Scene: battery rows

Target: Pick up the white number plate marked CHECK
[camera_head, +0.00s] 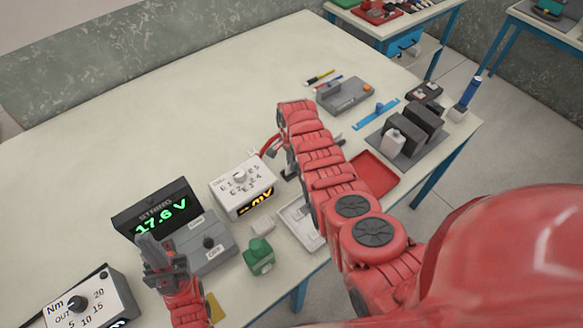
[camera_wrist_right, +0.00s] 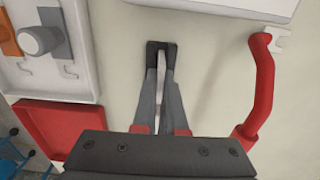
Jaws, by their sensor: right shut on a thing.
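My right gripper (camera_wrist_right: 161,45) is shut on a thin white piece (camera_wrist_right: 160,72), seen edge-on between the grey fingers in the right wrist view. It looks like the white number plate, but its face and any CHECK marking are hidden. The fingertips are over the pale table top; I cannot tell whether the piece touches it. In the head view my right forearm hides most of this hand. My left gripper (camera_head: 151,250) is at the lower left in the head view, in front of the 17.6 V display box (camera_head: 160,212). I cannot tell whether its fingers are apart.
A red tray (camera_head: 374,172) and a white tray (camera_head: 291,212) flank my right arm. A red cable (camera_wrist_right: 262,85) runs beside the right gripper. A white dial box (camera_head: 240,187), green block (camera_head: 258,257) and grey box (camera_head: 345,96) stand nearby. The table's far left is clear.

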